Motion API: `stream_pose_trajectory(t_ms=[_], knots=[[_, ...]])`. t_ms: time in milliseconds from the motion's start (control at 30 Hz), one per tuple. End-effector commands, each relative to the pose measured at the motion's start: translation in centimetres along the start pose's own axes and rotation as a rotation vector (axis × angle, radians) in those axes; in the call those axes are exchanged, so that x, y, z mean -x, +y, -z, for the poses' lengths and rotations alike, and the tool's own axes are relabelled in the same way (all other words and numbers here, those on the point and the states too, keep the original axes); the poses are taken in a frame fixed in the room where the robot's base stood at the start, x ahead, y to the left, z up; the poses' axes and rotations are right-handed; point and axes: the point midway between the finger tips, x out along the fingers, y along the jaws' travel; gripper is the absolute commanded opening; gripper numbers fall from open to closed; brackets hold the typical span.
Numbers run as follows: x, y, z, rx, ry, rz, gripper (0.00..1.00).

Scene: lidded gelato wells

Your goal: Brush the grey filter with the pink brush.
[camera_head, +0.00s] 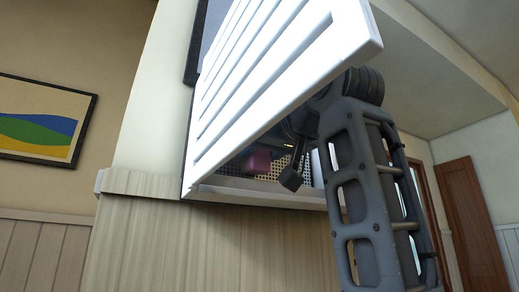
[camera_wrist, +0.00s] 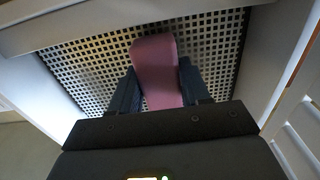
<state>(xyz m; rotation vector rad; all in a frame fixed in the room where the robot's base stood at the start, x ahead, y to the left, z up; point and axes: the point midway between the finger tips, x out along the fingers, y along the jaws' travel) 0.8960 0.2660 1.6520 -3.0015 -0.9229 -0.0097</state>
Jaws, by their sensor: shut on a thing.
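My gripper (camera_wrist: 157,95) is shut on the pink brush (camera_wrist: 155,62); one dark finger lies on each side of it in the wrist view. The brush's far end lies over the grey filter (camera_wrist: 215,55), a perforated grid at the back of a recess. I cannot tell if the brush touches it. In the head view the pink brush (camera_head: 257,162) shows in shadow beneath the white slatted cover, with part of the perforated filter (camera_head: 229,166) behind it. The cover and my arm hide most of the filter there. The brush's bristles cannot be made out.
The white slatted cover (camera_head: 290,68) stands open, tilted out over the recess, close to my arm; its slats (camera_wrist: 298,140) show at the right of the wrist view. A pale ledge (camera_head: 262,197) runs below the opening. A wood-panelled wall (camera_head: 200,245) lies beneath.

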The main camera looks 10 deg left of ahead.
Motion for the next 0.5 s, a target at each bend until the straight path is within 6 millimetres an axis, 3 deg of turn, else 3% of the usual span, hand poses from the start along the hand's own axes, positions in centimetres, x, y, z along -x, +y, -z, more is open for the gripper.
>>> stream_pose_trajectory(t_ms=[200, 500], knots=[[-0.1, 1.6, 0.0, -0.001, 0.000, -0.002, 0.03], [-0.1, 1.7, 0.0, -0.001, -0.001, -0.002, 0.03]])
